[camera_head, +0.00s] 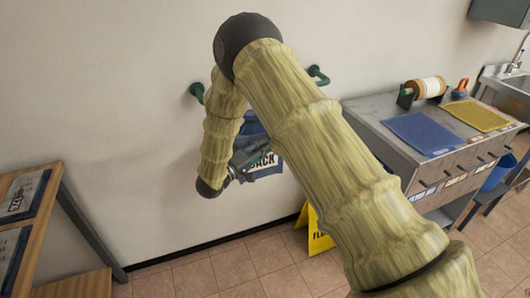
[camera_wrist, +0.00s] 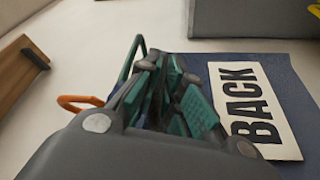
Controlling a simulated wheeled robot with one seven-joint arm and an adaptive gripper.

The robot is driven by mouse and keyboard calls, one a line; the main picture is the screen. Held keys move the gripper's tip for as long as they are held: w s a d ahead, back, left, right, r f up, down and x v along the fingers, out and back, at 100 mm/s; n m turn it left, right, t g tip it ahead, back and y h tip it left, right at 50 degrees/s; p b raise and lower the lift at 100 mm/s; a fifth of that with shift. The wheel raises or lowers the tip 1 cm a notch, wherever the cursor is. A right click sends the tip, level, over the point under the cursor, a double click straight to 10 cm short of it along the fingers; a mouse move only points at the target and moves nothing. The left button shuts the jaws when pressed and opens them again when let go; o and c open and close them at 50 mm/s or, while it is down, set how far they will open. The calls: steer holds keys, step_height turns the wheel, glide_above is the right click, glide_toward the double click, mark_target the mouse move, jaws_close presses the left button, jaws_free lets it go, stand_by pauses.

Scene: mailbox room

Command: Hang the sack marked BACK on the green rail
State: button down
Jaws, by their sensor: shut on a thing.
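The blue sack (camera_head: 268,172) with a white label reading BACK is at the wall, below the level of the green rail (camera_head: 319,76). The rail's two end brackets show, but my arm hides its middle. I cannot tell whether the sack touches the rail. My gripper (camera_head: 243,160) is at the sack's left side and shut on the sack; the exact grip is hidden. In the wrist view the sack's label (camera_wrist: 255,110) lies right of my gripper (camera_wrist: 175,95), turned sideways.
A wooden table (camera_head: 45,190) stands at the left. A grey counter (camera_head: 375,108) with blue and yellow mats, a spool and drawers stands at the right. A yellow floor sign (camera_head: 319,238) stands below the sack. An orange loop (camera_wrist: 75,102) shows in the wrist view.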

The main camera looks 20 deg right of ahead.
mark_target(252, 142)
steer(key=shift+w+a+f+b, duration=0.1)
steer(key=shift+w+b, duration=1.4)
steer(key=shift+w, duration=1.4)
steer(key=shift+f+b, duration=0.55)
steer(key=shift+f, duration=1.4)
